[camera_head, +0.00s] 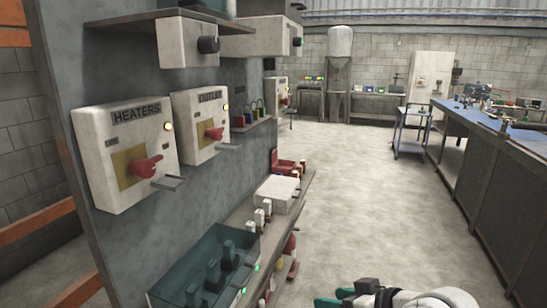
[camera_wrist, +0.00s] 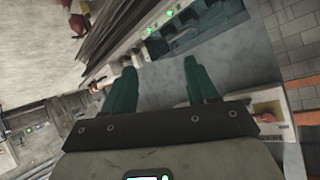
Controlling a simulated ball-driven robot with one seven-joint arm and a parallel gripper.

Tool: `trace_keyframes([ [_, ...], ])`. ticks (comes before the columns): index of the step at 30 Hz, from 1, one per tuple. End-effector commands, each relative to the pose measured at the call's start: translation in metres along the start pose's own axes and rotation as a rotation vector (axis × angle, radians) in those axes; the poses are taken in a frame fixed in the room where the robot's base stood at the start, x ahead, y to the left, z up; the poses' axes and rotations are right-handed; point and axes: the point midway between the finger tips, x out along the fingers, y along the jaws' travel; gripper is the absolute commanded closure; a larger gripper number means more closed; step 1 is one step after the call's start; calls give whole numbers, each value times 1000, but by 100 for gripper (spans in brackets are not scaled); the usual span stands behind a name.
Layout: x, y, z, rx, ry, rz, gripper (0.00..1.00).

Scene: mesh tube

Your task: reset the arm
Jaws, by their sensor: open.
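My gripper (camera_wrist: 158,88) is open in the wrist view, its two green fingers apart with nothing between them. In the head view, part of my gripper (camera_head: 335,301) shows at the bottom edge, right of the panel, with my white arm beside it. It is apart from the panel and its shelf. The rest of my arm is cut off by the frame's bottom edge.
A grey panel (camera_head: 75,60) on the left carries the HEATERS switch box (camera_head: 92,138), the KNITTER box (camera_head: 187,107) and a shelf with a teal clear bin (camera_head: 170,285). A blue-topped bench (camera_head: 500,128) stands right. The floor (camera_head: 365,190) between is clear.

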Motion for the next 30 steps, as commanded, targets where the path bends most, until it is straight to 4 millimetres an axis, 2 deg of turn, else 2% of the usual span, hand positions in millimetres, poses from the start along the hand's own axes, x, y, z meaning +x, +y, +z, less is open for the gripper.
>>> trace_keyframes([
  [1, -1, 2, 39, 43, -58, 30, 42],
  [5, -17, 6, 127, 142, -204, 125, 42],
  [6, -24, 6, 154, 171, -251, 156, 42],
  [8, -38, 5, 194, 215, -323, 203, 42],
  [12, -81, -4, 279, 307, -492, 318, 42],
  [15, -116, -13, 329, 359, -604, 399, 42],
  [18, -148, -21, 364, 397, -692, 466, 42],
  [21, -171, -27, 385, 420, -751, 513, 42],
  [25, -184, -30, 396, 432, -785, 541, 42],
  [30, -186, -30, 397, 433, -787, 544, 42],
])
